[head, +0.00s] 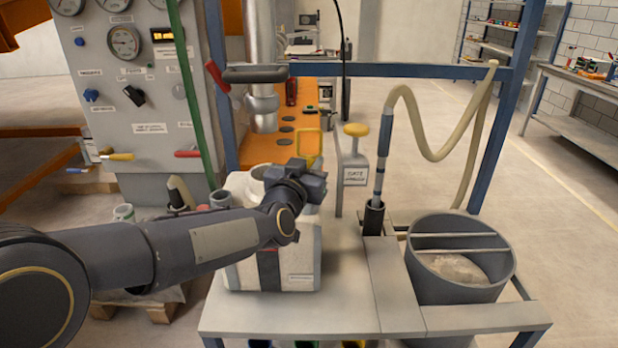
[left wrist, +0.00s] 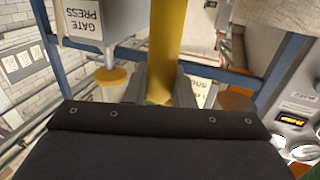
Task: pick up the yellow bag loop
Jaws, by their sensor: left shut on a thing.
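The yellow bag loop (head: 308,145) stands up behind my left gripper (head: 311,179) in the head view. In the left wrist view the loop is a broad yellow strap (left wrist: 166,45) running down between the two grey fingers (left wrist: 162,90), which are shut on it. The white bag (head: 304,245) stands on the grey cart top below the gripper, partly covered by my left arm. The fingertips are mostly hidden in the head view. My right gripper is in neither view.
A yellow-knobbed gate handle (head: 356,130) with a sign stands just right of the loop. A hose wand (head: 380,165) rises further right, beside a grey bin (head: 415,275). A blue frame bar (head: 400,71) crosses behind. A gauge panel (head: 140,95) stands left.

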